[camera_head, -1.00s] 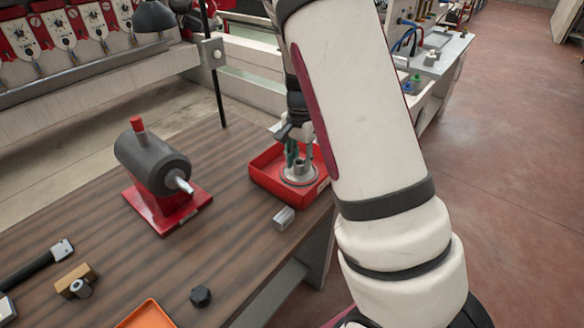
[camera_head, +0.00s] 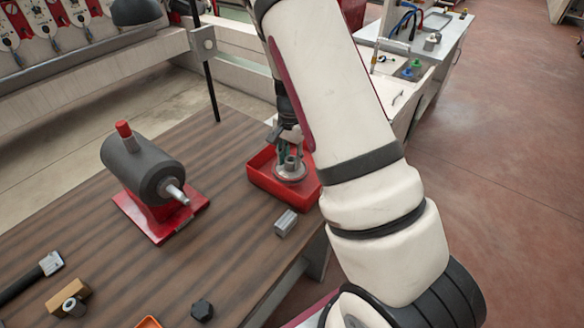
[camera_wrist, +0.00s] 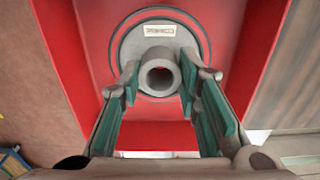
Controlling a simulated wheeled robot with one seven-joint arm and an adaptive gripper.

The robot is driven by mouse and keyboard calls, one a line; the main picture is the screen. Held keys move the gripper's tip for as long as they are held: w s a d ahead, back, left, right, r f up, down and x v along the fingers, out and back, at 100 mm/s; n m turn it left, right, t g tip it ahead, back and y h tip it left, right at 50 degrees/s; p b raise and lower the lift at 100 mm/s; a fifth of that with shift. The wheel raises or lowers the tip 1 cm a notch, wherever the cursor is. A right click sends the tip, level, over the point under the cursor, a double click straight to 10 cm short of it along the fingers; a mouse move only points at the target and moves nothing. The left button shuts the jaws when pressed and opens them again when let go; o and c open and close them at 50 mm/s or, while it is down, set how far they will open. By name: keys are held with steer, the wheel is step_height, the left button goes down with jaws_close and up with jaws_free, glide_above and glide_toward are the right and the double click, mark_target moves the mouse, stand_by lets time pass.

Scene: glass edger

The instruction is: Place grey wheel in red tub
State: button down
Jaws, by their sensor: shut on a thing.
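The grey wheel (camera_wrist: 134,44) is a round disc with a hollow hub and a small label. It is inside the red tub (camera_wrist: 85,60), over the tub's floor; I cannot tell whether it rests on it. My gripper (camera_wrist: 160,82) is shut on the wheel's hub, one finger on each side. In the head view, the red tub (camera_head: 262,180) stands at the table's far right edge, with the wheel (camera_head: 291,172) and my gripper (camera_head: 290,150) in it. My arm hides part of the tub's right side.
A dark grey motor on a red base (camera_head: 145,170) stands left of the tub. A small grey metal block (camera_head: 285,223) lies just in front of the tub. A black knob (camera_head: 202,310), a wooden block (camera_head: 66,293) and an orange tray (camera_head: 149,322) are nearer the front.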

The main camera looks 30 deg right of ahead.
steer(key=shift+f+p, duration=0.3)
steer(key=shift+f, duration=1.7)
steer(key=shift+f, duration=0.1)
steer(key=c, duration=1.2)
jaws_free()
step_height(320, 180, up, 12)
steer(key=b, duration=0.1)
step_height(320, 180, up, 15)
steer(key=n+t+y, duration=0.1)
steer(key=n+t, duration=0.1)
steer(key=n, duration=0.4)
glide_above(291, 168)
steer(key=s+a, duration=0.6)
steer(key=a, duration=0.3)
steer(key=s+a+r+n+t, duration=0.1)
steer(key=s+r+n, duration=0.1)
steer(key=s, duration=0.3)
steer(key=s+a+r+n+t, duration=0.1)
steer(key=s+a+r+n, duration=0.1)
steer(key=s, duration=0.3)
steer(key=s+a+r+n+t+h, duration=0.1)
steer(key=s+a+r+n, duration=0.1)
steer(key=s+r+n, duration=0.1)
steer(key=shift+s+r+n+t, duration=0.15)
steer(key=shift+s+n, duration=0.1)
steer(key=shift+s, duration=0.4)
steer(key=shift+s+r+n+t, duration=0.15)
steer(key=shift+s+n, duration=0.1)
steer(key=shift+s, duration=0.35)
